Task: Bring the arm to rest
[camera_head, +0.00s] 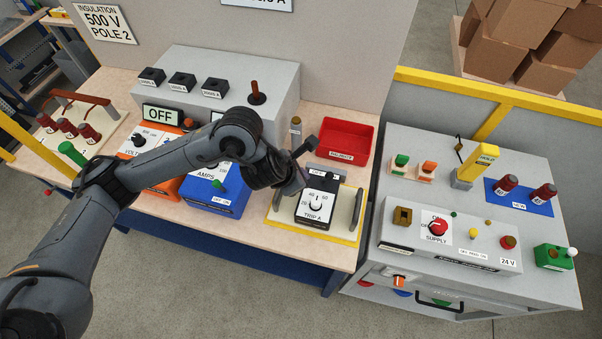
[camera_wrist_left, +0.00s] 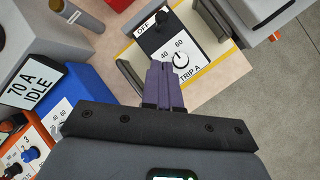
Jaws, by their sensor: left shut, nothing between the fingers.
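My left arm (camera_head: 175,160) reaches in from the left in the head view. My left gripper (camera_head: 302,182) is over the TRIP A unit (camera_head: 314,215), at its upper left side. In the left wrist view the gripper's two fingers (camera_wrist_left: 162,72) are together and empty. Their tips appear just beside the white dial plate (camera_wrist_left: 180,55) of the TRIP A unit; I cannot tell whether they touch it. The dial's knob shows between the 40 and 60 marks. My right gripper is not in view.
A red tray (camera_head: 362,144) lies behind the TRIP A unit. The blue AMPS box (camera_head: 212,202) and the orange VOLTS box (camera_head: 152,182) stand left, under my arm. A grey cabinet with OFF sign (camera_head: 160,115) stands behind. A grey cart (camera_head: 555,200) stands right.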

